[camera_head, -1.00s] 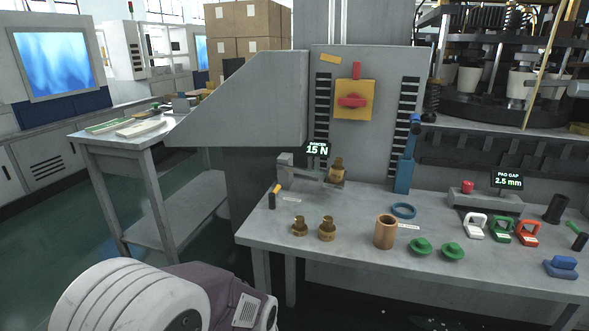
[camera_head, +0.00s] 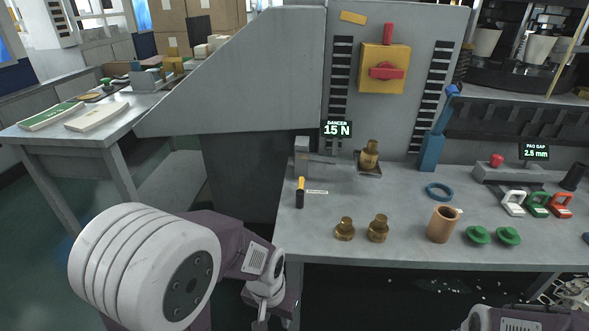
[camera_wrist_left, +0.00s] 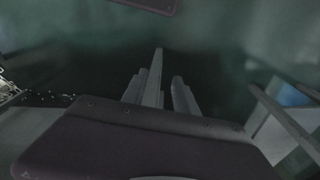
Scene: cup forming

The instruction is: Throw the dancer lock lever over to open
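The dancer lock lever seems to be the small black handle with a yellow end (camera_head: 300,192), standing at the left end of the bench by the grey dancer fixture (camera_head: 328,168). The dancer display (camera_head: 337,129) above it reads 15 N. My left gripper (camera_head: 262,320) is low, below and left of the bench's front left corner, well apart from the lever and pointing down. My right gripper is not in view; part of my right arm shows at the bottom right.
On the bench (camera_head: 390,215) are brass fittings (camera_head: 378,228), a copper-coloured cup (camera_head: 441,224), a blue ring (camera_head: 440,192) and green knobs (camera_head: 507,236). A grey machine panel rises behind. A side table (camera_head: 100,122) stands at left, with open floor between.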

